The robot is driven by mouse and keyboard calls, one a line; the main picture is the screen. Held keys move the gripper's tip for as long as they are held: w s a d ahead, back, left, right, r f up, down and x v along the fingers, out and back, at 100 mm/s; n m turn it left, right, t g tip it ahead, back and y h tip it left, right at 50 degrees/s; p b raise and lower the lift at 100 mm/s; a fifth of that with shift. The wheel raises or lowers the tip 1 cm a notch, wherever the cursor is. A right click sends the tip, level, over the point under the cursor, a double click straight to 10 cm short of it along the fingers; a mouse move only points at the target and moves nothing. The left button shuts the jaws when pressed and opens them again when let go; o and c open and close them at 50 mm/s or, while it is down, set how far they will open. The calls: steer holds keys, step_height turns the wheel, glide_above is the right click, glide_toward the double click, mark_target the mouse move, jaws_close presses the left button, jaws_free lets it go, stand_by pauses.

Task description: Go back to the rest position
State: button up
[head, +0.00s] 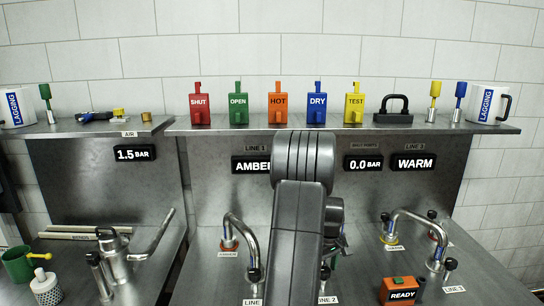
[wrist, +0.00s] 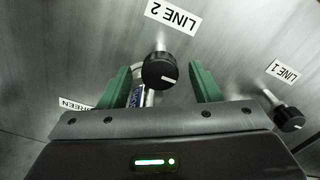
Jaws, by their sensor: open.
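My gripper (wrist: 161,84) is open, its two green fingers spread apart in the wrist view. A black valve knob (wrist: 172,70) with a white mark shows between the fingers, near the LINE 2 label (wrist: 173,14). No finger visibly touches the knob; its depth relative to the fingertips I cannot tell. Nothing is held. In the head view my grey arm reaches forward over the middle of the bench and hides the gripper and most of the line 2 valve.
Curved pipes stand left (head: 242,240) and right (head: 413,222) of my arm. An orange READY box (head: 400,290) sits front right. A shelf (head: 345,127) carries coloured tags, a black padlock (head: 394,110) and mugs. A metal can (head: 112,252) and green mug (head: 20,263) stand left.

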steer(key=shift+n+p, duration=0.3)
steer(key=shift+n, duration=0.8)
steer(key=shift+s+a, duration=0.1)
